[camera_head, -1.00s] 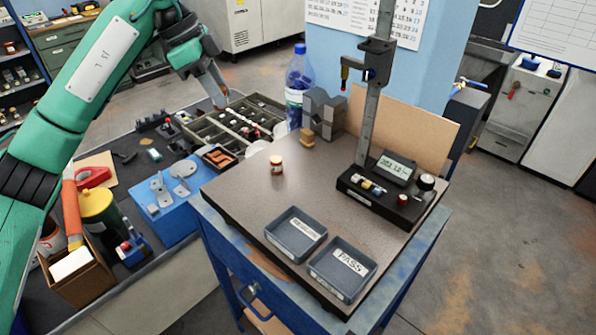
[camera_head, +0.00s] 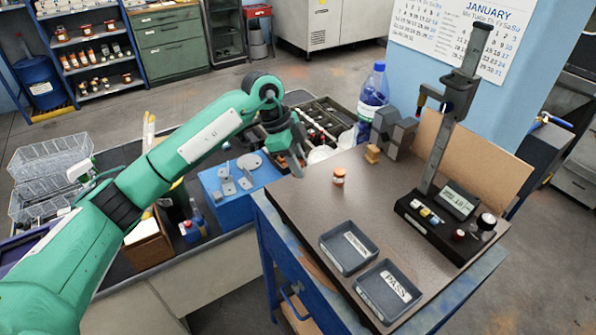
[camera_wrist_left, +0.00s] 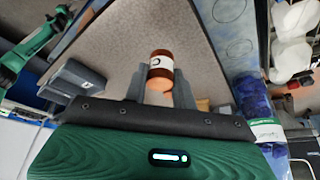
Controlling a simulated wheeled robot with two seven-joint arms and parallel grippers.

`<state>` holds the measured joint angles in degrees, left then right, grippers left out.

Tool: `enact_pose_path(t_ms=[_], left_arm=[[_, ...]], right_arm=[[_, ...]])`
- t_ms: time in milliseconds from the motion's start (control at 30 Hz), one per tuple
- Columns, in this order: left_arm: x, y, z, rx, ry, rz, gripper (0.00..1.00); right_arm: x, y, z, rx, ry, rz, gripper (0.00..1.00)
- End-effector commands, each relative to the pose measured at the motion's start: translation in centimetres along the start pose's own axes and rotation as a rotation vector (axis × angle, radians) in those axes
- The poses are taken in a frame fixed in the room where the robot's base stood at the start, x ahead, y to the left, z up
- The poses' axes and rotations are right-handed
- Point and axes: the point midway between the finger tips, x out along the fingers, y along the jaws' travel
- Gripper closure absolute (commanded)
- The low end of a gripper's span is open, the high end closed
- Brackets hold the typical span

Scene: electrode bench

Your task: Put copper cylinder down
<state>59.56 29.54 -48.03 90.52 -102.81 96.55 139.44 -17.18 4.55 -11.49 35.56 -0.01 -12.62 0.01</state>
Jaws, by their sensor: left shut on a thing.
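My left gripper (camera_head: 292,163) is shut and hangs by the left edge of the dark plate (camera_head: 300,208). In the left wrist view a copper-coloured cylinder (camera_wrist_left: 160,84) shows between the fingers, with a white label and a red-brown part in line with it. In the head view the fingers hide what they hold. A small orange-brown cylinder with a white label (camera_head: 339,177) stands upright on the plate, apart from and to the right of the gripper. My right gripper is not in view.
Two grey trays, one marked PASS (camera_head: 412,300) and another (camera_head: 327,248), lie at the plate's front. A height gauge (camera_head: 440,130) stands at the right. A brass block (camera_head: 372,151), grey blocks (camera_head: 404,138) and a blue bottle (camera_head: 372,92) stand behind. The plate's middle is clear.

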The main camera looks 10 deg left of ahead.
Motion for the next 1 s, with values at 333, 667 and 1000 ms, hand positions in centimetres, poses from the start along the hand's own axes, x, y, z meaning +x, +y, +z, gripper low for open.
enact_pose_path(t_ms=[333,667,1000], left_arm=[[3.7,0.1,1.5,0.000,0.000,0.001,1.00],[3.9,0.1,1.6,0.000,-0.001,0.001,0.65],[3.8,0.1,1.6,0.000,-0.001,0.001,0.51]], right_arm=[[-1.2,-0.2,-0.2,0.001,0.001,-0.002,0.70],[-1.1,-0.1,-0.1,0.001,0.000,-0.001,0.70],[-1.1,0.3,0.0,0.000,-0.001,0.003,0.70]])
